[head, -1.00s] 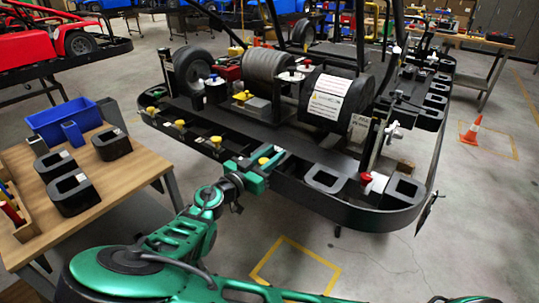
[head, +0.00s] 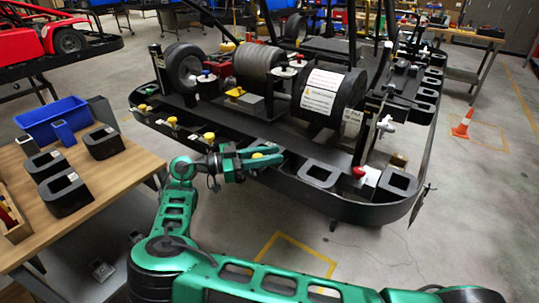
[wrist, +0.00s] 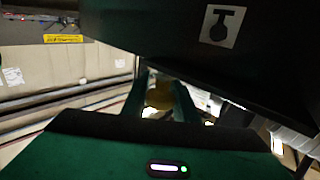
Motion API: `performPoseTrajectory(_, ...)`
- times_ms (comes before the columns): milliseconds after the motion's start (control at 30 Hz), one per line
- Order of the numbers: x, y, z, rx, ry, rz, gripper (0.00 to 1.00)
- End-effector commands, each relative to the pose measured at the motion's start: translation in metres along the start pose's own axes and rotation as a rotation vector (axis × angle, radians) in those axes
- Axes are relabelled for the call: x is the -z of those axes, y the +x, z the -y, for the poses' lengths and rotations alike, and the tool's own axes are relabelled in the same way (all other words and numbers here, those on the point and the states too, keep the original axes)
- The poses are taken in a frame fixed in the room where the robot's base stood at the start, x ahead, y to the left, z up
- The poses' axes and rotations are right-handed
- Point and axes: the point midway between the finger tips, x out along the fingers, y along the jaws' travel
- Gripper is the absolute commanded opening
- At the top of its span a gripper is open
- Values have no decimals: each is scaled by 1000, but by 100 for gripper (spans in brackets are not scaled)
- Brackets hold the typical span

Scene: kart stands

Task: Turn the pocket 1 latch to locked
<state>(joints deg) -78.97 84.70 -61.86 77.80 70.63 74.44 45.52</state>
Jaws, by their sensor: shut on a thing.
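My gripper (head: 270,156) is at the near side rail of the black kart frame (head: 330,203). Its two green fingers are shut on a yellow latch knob (head: 257,155). In the wrist view the knob (wrist: 160,95) shows between the fingers, dim and partly hidden. Other yellow knobs stand in a row along the rail to the left, among them one (head: 209,138) just left of my gripper. Pocket numbers cannot be read, and the latch's locked or unlocked setting cannot be told.
A wooden table (head: 118,185) with a blue bin (head: 50,118) and black blocks (head: 103,143) stands at the left. The kart carries drums and a wheel (head: 183,70). A dark panel with a white pictogram label (wrist: 222,26) hangs close above my gripper in the wrist view.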

Motion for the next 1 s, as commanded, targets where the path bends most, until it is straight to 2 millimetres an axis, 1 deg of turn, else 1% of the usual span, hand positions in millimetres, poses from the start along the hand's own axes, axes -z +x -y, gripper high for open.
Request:
performPoseTrajectory(33, 1, -1, 2, -6, 3, -5, 4)
performPoseTrajectory(400, 2, -1, 0, -70, 1, -5, 4)
performPoseTrajectory(900, 3, -1, 0, -78, 1, -5, 4)
performPoseTrajectory(933, 3, -1, 0, -78, 2, -5, 31)
performPoseTrajectory(967, 4, -1, 0, -78, 2, -5, 38)
performPoseTrajectory(1000, 3, -1, 0, -79, 2, -5, 43)
